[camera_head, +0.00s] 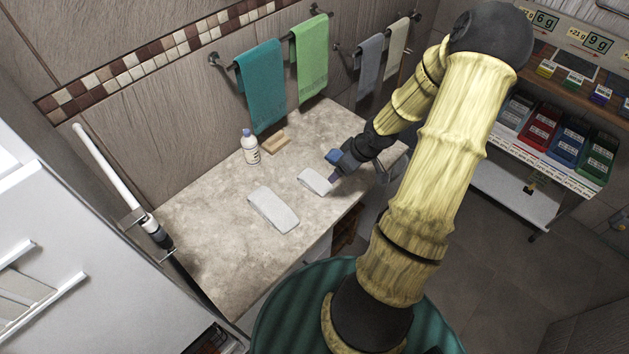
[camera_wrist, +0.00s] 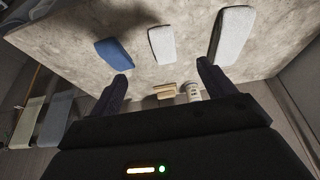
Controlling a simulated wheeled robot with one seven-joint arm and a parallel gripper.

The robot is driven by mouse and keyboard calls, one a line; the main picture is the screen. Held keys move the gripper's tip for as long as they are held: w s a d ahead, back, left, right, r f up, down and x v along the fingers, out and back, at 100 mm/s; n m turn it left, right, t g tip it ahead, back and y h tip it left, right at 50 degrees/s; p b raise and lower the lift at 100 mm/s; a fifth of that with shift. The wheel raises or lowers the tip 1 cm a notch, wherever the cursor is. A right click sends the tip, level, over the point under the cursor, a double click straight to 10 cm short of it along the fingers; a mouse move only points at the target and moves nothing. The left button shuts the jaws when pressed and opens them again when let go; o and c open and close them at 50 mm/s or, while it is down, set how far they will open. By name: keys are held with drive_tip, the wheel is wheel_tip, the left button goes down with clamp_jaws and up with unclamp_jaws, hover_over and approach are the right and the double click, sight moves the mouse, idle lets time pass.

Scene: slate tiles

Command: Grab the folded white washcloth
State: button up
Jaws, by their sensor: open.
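A small folded white cloth (camera_head: 316,181) lies flat on the stone counter (camera_head: 215,215), close to my gripper (camera_head: 337,172). In the wrist view this white cloth (camera_wrist: 161,44) lies beyond the gap between the fingertips, between a blue folded cloth (camera_wrist: 115,53) and a larger pale grey-white folded cloth (camera_wrist: 232,35). The larger cloth (camera_head: 273,209) is left of the small one in the head view. My gripper (camera_wrist: 162,70) is open, with nothing between its fingers. Its fingers partly cover the blue cloth (camera_head: 333,156) in the head view.
A white bottle (camera_head: 249,147) and a wooden block (camera_head: 274,141) stand at the wall side of the counter. Teal (camera_head: 260,85), green (camera_head: 310,55) and grey (camera_head: 369,65) towels hang above. Shelves with colored boxes (camera_head: 540,130) stand at right. The counter's left part is clear.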

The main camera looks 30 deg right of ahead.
hover_over(324, 186)
drive_tip(key=s+d, duration=0.1)
drive_tip(key=s, duration=0.1)
drive_tip(key=f, duration=1.1)
drive_tip(key=shift+s+f+p, duration=0.1)
drive_tip(key=shift+s+p, duration=0.1)
drive_tip(key=shift+p, duration=0.2)
drive_tip(key=shift+f, duration=0.1)
drive_tip(key=shift+w+a+f+p, duration=0.2)
drive_tip(key=shift+w+f+p, duration=0.1)
drive_tip(key=shift+f+p, duration=0.3)
drive_tip(key=shift+p+x, duration=0.85)
drive_tip(key=shift+x, duration=1)
drive_tip(key=c, duration=1.1)
drive_tip(key=shift+o, duration=0.2)
drive_tip(key=shift+r, duration=0.1)
wheel_tip(324, 186, up, 10)
drive_tip(key=b, duration=0.3)
